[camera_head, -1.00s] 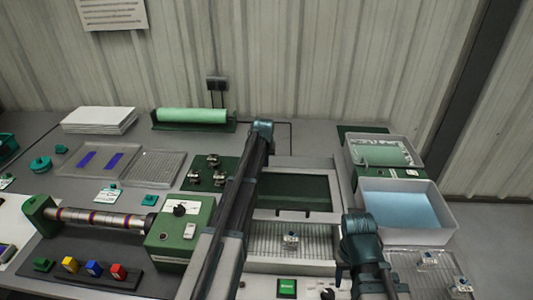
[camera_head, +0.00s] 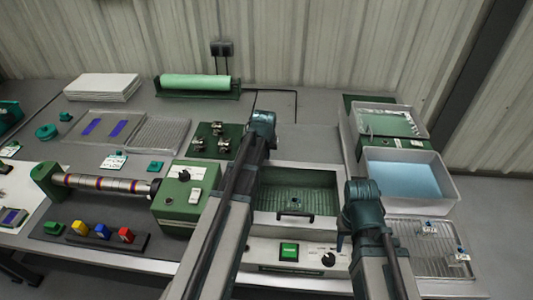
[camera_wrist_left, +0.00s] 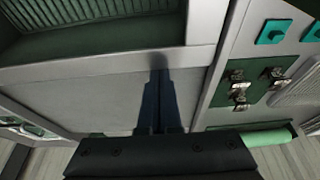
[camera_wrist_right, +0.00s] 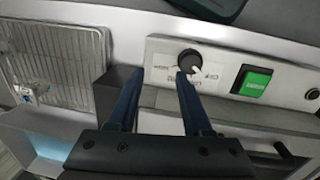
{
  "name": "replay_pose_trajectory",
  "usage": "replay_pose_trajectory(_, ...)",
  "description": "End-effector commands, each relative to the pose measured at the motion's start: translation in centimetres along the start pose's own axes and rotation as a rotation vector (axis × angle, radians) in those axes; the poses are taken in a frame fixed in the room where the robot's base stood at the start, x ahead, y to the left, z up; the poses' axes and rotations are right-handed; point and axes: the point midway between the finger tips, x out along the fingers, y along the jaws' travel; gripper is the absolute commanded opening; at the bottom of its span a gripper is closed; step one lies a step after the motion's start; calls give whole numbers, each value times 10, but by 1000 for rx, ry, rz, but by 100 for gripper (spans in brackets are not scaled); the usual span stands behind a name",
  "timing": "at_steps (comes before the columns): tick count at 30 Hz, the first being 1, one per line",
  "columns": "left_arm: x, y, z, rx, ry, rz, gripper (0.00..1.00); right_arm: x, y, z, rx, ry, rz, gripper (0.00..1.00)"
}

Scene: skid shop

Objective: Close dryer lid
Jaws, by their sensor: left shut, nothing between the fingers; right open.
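The dryer (camera_head: 275,258) stands at the front of the bench, with a green button and a black knob on its front panel. My right gripper (camera_wrist_right: 157,72) is open and empty in front of the panel, near the knob (camera_wrist_right: 188,60).
A grey tub of blue liquid (camera_head: 449,203) and a wire rack (camera_head: 410,238) with clips stand right of the dryer. A green control box (camera_head: 172,207) with a striped roller is at left. A green roll (camera_head: 195,82) and white paper stack (camera_head: 103,82) lie behind.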

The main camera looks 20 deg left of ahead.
Motion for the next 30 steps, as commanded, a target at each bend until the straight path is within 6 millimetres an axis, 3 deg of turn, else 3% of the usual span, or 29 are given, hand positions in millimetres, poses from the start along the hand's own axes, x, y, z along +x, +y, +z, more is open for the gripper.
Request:
replay_pose_trajectory(11, 1, 1, -1, 0, -8, 0, 0, 0, 0, 0, 0, 0, 0, 50)
replay_pose_trajectory(20, 14, 4, -37, 1, -3, 0, 0, 1, 0, 0, 0, 0, 0, 50)
replay_pose_trajectory(30, -47, 3, -36, 2, -1, 0, 0, -56, 5, 3, 0, 0, 0, 50)
